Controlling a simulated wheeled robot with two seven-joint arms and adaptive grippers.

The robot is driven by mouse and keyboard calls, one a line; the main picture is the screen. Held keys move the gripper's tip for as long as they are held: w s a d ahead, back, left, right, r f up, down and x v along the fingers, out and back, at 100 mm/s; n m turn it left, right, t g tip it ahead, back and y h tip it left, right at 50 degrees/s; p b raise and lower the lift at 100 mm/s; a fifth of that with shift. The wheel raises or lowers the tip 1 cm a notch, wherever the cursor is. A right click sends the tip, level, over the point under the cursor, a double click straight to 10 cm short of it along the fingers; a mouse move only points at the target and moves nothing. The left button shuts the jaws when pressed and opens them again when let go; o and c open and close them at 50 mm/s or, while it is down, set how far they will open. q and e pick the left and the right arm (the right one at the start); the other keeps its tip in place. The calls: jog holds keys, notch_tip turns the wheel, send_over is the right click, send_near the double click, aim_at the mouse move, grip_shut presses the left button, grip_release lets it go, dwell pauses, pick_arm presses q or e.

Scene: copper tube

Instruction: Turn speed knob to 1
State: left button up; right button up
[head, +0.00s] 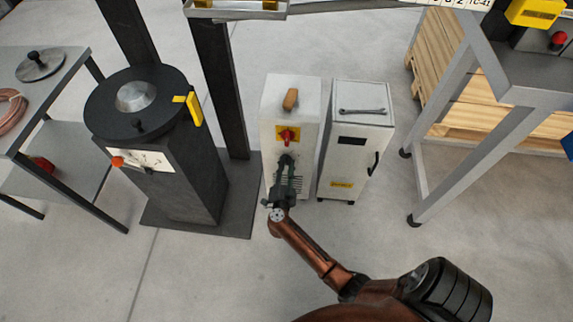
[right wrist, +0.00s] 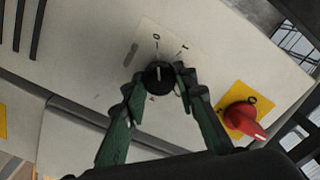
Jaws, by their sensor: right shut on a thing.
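The speed knob (right wrist: 158,76) is a small black dial on a pale panel in the right wrist view. Its white line points roughly up, towards the 0 mark (right wrist: 156,37); the 1 mark (right wrist: 183,47) is to the right of that. My right gripper (right wrist: 159,84) has its green fingers on either side of the knob and is shut on it. In the head view my right gripper (head: 285,163) is at the front of the white cabinet (head: 272,100), hiding the knob. My left gripper is not in view.
A red switch on a yellow plate (head: 287,135) is just above the gripper; it also shows in the right wrist view (right wrist: 245,115). A second cabinet (head: 356,150) with a wrench on top stands close at right. A dark machine (head: 185,170) stands left. Floor in front is clear.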

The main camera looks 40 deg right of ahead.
jog(key=shift+a+f, duration=0.1)
jog(key=shift+c, duration=0.8)
jog(key=shift+m+p, duration=0.35)
jog(key=shift+m, duration=0.75)
jog(key=shift+m+p, duration=0.3)
jog(key=shift+m, duration=1.8)
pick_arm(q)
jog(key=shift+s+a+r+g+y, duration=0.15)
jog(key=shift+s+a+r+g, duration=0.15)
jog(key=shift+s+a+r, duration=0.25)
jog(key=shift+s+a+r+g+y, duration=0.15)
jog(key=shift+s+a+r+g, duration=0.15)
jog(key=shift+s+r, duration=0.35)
pick_arm(e)
jog(key=shift+m, duration=1.7)
